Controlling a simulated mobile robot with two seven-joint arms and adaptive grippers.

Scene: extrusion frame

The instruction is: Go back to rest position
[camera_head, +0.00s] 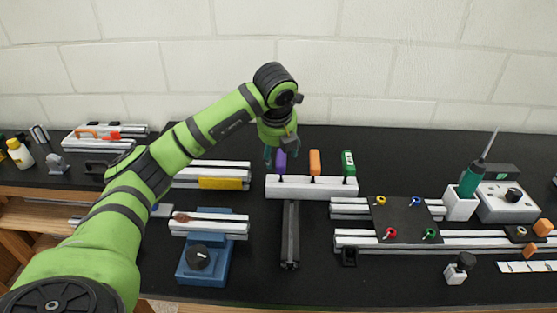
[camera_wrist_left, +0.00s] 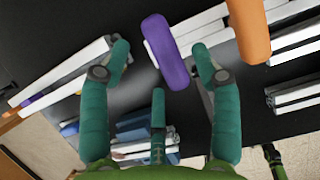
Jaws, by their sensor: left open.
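My left arm reaches in from the left in the head view, and its left gripper (camera_head: 280,155) is over the black table beside the purple handle (camera_head: 281,160). In the left wrist view the left gripper (camera_wrist_left: 160,65) has its teal fingers spread wide. The purple handle (camera_wrist_left: 165,52) shows between and just beyond the fingertips, and I see no grip on it. It stands on the white rail block (camera_head: 312,188) with an orange handle (camera_head: 314,162) and a green handle (camera_head: 348,163). My right gripper is not in view.
A blue device with a dial (camera_head: 200,259) and aluminium profiles (camera_head: 210,226) lie near my arm. To the right are a dark panel with coloured rings (camera_head: 405,218) and a soldering station (camera_head: 507,203). The front middle of the black table (camera_head: 310,270) is mostly clear.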

